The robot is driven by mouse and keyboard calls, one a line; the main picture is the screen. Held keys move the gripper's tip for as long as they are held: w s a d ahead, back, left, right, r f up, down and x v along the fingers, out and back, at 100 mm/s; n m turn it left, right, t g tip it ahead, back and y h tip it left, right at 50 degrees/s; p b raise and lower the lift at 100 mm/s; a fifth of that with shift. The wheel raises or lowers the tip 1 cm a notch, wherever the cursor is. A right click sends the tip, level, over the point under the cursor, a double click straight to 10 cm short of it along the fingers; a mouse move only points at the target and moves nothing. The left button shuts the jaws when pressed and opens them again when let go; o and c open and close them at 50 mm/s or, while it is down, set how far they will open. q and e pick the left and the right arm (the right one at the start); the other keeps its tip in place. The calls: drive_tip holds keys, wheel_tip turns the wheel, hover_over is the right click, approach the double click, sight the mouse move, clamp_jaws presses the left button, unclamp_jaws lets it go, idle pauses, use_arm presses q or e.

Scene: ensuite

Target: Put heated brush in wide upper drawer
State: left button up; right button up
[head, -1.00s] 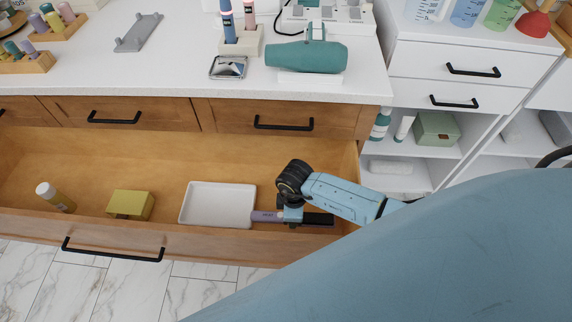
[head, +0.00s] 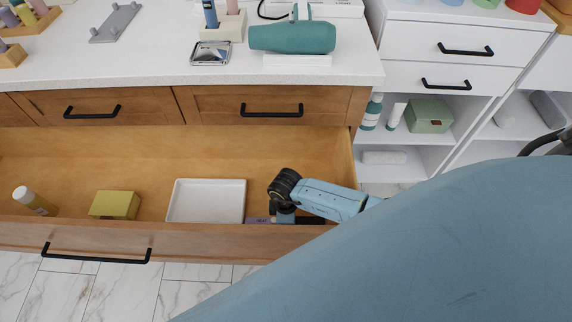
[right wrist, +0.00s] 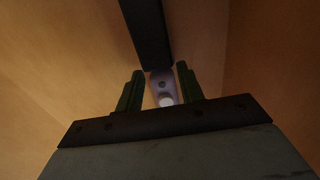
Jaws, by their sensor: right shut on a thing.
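The heated brush has a purple handle (head: 256,220) and a dark barrel. It lies low inside the open wide drawer (head: 150,150), close behind the front wall and right of the white tray. The front wall hides part of it. My right gripper (head: 284,218) reaches into the drawer's right end and is shut on the brush. In the right wrist view the brush (right wrist: 163,84) shows between the two fingers, with its dark barrel pointing away. I cannot tell whether the brush touches the drawer floor. My left gripper is not in view.
The drawer also holds a white tray (head: 206,200), a yellow-green box (head: 115,204) and a yellow bottle (head: 35,200). Shut drawers (head: 262,106) and the counter (head: 160,66) lie behind. A teal hair dryer (head: 292,37) lies on the counter. White shelves stand at the right.

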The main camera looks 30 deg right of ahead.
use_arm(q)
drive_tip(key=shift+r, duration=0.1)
use_arm(e)
drive_tip(key=shift+f, duration=0.1)
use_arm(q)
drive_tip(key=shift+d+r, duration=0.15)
use_arm(e)
drive_tip(key=o, duration=1.2)
drive_tip(key=shift+c, duration=0.2)
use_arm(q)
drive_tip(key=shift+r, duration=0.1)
use_arm(e)
wheel_tip(320, 180, up, 5)
drive_tip(key=p, duration=0.3)
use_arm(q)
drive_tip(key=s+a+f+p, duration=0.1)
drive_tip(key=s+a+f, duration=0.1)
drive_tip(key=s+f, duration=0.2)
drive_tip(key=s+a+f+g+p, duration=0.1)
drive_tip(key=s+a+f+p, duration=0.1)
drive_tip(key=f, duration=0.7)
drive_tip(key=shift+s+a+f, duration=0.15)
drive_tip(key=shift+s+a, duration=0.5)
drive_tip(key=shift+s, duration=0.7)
use_arm(e)
wheel_tip(320, 180, up, 7)
